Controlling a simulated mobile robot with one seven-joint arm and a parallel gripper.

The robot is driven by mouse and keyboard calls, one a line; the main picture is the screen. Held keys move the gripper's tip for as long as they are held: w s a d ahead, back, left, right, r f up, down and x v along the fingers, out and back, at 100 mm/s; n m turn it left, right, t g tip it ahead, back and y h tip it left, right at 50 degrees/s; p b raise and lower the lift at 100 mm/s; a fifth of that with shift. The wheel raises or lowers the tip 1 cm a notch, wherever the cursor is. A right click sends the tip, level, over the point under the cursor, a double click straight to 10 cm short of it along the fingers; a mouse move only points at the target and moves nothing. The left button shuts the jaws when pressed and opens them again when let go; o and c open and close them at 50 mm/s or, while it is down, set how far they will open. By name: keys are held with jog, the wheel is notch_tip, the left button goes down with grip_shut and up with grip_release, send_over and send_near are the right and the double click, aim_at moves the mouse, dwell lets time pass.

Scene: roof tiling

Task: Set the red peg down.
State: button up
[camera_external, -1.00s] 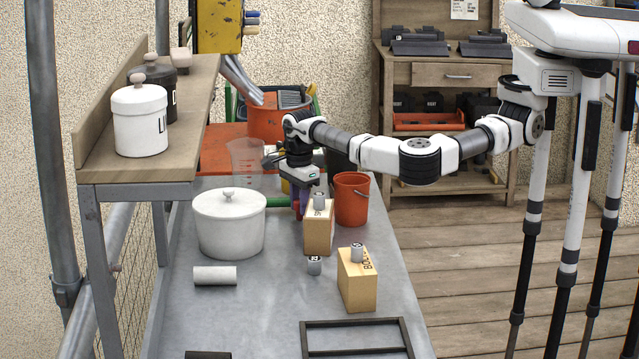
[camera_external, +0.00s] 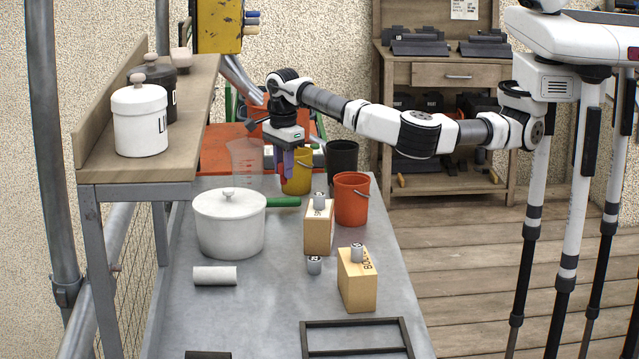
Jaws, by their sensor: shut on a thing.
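My gripper (camera_external: 285,172), with purple fingers, points down above the far part of the grey bench, in front of the yellow bucket. It is shut on the red peg (camera_external: 282,181), of which only a small bit shows at the fingertips; the fingers hide the rest. The peg is held above the bench top (camera_external: 270,290), beyond the white pot and its green handle.
Yellow (camera_external: 299,180), black (camera_external: 343,160) and orange (camera_external: 351,205) buckets stand near. Two wooden blocks (camera_external: 318,233) (camera_external: 357,285) bear grey weights. A clear beaker (camera_external: 245,160) stands behind the pot.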

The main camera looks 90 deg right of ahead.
jog(key=shift+n, duration=0.5)
jog(key=w+a, duration=0.2)
jog(key=w+a+r+p, duration=0.1)
jog(key=a, duration=0.2)
jog(key=w+a+r+p, duration=0.1)
jog(key=w+a, duration=0.1)
jog(key=a, duration=0.1)
jog(key=shift+w+a, duration=0.15)
jog(key=shift+w, duration=0.15)
jog(key=s+a+f+n, duration=0.1)
jog(key=a+f, duration=0.2)
jog(key=a, duration=1.2)
jog(key=s+a+f, duration=0.1)
jog(key=a+f, duration=0.1)
jog(key=a, duration=1.3)
jog(key=shift+w+a+f+p, duration=0.15)
jog(key=shift+f+p, duration=0.15)
jog(key=shift+f, duration=1.75)
jog(key=shift+w+a+f+p, duration=0.1)
jog(key=shift+f+p, duration=0.15)
jog(key=shift+f, duration=1.8)
jog(key=shift+f, duration=0.2)
jog(key=o, duration=0.9)
